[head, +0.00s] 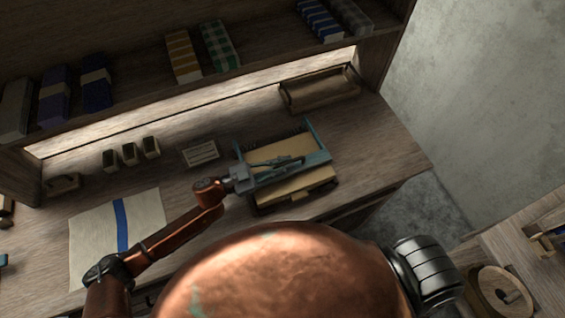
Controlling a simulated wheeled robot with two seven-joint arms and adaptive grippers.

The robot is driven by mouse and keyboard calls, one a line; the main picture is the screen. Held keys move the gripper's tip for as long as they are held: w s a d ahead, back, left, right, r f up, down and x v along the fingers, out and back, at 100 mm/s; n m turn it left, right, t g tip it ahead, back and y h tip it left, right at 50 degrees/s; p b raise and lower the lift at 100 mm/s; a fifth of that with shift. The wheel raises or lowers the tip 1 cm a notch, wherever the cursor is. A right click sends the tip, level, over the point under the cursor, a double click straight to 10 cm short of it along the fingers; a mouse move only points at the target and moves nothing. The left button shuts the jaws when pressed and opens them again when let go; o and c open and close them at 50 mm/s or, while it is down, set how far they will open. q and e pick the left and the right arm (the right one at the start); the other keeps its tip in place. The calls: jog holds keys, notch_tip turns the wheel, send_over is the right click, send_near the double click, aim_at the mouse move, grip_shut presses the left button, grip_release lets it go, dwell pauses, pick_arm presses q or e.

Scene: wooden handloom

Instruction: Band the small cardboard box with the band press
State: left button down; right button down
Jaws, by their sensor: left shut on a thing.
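The band press (318,146) stands on the bench right of the middle, with teal uprights and a teal crossbar. A tan, flat cardboard box (293,194) lies under the crossbar, its front part showing below it. My left gripper (246,177) is at the left end of the press, shut on what looks like its teal bar. The gripper and bar overlap here, so the exact contact is hard to see. The rear of the box is partly hidden by the bar and dark parts above it. My right gripper is out of view.
A pale cloth with a blue stripe (145,218) lies at the left. A small light card (200,152), several small dark blocks (131,153) and a wooden tray (320,92) stand along the back. A shelf of folded cloths (184,56) overhangs. Bare bench lies right of the press.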

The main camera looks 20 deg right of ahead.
pick_arm(q)
jog(key=c, duration=2.3)
grip_release()
jog(key=shift+s+f, duration=0.2)
jog(key=shift+f, duration=0.15)
jog(key=shift+o, duration=1.4)
jog(key=shift+w+r, duration=0.1)
jog(key=shift+r, duration=0.05)
jog(key=a, duration=1.1)
jog(key=shift+s+a, duration=0.25)
jog(key=shift+a, duration=0.1)
jog(key=shift+w, duration=0.1)
jog(key=shift+a, duration=0.25)
